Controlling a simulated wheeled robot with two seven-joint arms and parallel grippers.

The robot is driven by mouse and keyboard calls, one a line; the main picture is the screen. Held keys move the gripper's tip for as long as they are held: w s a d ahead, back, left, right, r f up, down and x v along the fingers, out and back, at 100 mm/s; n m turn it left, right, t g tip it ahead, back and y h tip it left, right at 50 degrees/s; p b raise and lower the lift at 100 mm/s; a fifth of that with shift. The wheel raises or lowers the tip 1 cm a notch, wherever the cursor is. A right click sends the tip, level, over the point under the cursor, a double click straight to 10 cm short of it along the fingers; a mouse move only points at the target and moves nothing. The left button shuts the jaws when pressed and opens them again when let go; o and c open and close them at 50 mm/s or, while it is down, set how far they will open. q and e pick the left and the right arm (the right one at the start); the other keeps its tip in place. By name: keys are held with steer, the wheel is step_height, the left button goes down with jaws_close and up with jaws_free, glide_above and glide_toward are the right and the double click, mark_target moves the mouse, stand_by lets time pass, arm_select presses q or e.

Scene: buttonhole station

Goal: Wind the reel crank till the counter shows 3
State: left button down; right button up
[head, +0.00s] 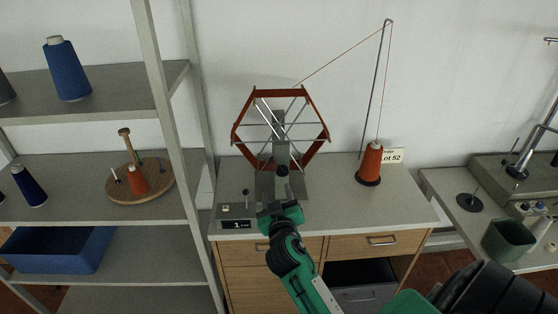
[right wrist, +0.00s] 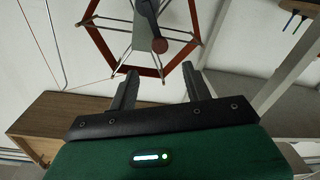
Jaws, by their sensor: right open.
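The reel (head: 323,136), with a red hexagonal rim and thin metal spokes, stands on the wooden cabinet. Its grey crank arm (right wrist: 145,8) and dark round knob (right wrist: 158,45) show in the right wrist view, beyond the fingertips and roughly centred between them. The counter (head: 237,224) at the cabinet's front left reads 1. My right gripper (head: 281,200) is in front of the reel, below its hub; in the right wrist view its two fingers (right wrist: 160,70) are apart with nothing between them. Whether the knob touches anything is unclear. My left gripper is out of view.
A red thread cone (head: 370,161) stands right of the reel under a tall wire guide (head: 379,85), with thread running to the reel. A small lever (head: 246,193) stands by the counter. A shelf rack (head: 175,150) is close on the left. The cabinet top between reel and cone is clear.

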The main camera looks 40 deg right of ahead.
mark_target(273, 168)
steer(key=p+x, duration=0.4)
steer(key=x, duration=0.8)
steer(key=shift+w+d+r, duration=0.15)
steer(key=shift+w+d+p, duration=0.25)
steer(key=shift+w+p, duration=0.05)
steer(key=shift+w, duration=0.1)
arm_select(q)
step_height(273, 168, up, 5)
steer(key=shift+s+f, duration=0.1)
arm_select(e)
jaws_close()
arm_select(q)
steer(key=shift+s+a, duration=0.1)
